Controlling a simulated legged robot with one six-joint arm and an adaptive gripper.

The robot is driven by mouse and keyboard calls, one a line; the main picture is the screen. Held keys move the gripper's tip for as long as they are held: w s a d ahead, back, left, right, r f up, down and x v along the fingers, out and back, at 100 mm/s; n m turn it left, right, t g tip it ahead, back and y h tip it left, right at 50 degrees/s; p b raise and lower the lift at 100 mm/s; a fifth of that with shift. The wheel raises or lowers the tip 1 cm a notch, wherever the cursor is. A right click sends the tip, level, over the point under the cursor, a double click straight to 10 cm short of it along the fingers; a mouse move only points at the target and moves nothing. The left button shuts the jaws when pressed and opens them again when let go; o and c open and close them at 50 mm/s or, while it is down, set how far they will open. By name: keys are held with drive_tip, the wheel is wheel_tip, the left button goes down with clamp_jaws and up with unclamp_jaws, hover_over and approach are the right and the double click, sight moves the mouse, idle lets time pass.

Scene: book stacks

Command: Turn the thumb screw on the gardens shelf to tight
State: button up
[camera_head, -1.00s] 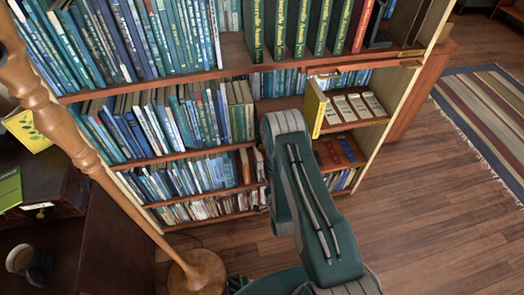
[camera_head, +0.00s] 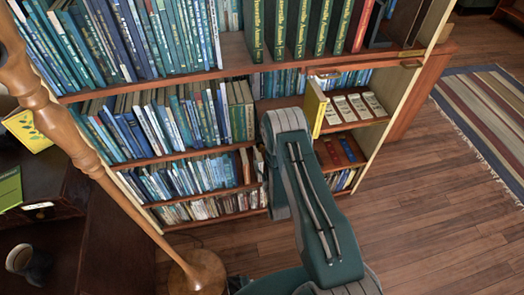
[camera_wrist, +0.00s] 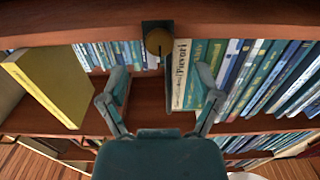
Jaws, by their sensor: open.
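The thumb screw (camera_wrist: 159,41) is a round brass-coloured knob on a small dark plate, at the front edge of a wooden shelf (camera_wrist: 245,16) at the top of the wrist view. My gripper (camera_wrist: 160,82) is open, with one finger on each side and an empty gap between them. The knob lies beyond the fingertips, roughly centred on the gap, and I see no contact. In the head view my own arm hides the gripper and the screw. I cannot read a gardens label or any tight mark.
A yellow book (camera_wrist: 50,82) juts out left of my gripper; it also shows in the head view (camera_head: 313,108). A row of books (camera_wrist: 270,80) stands close on the right. A wooden lamp post (camera_head: 90,150) stands left of my arm. Open floor (camera_head: 440,190) lies right.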

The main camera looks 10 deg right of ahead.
sight(262, 150)
drive_tip(key=w, duration=0.5)
drive_tip(key=shift+w, duration=0.4)
clamp_jaws()
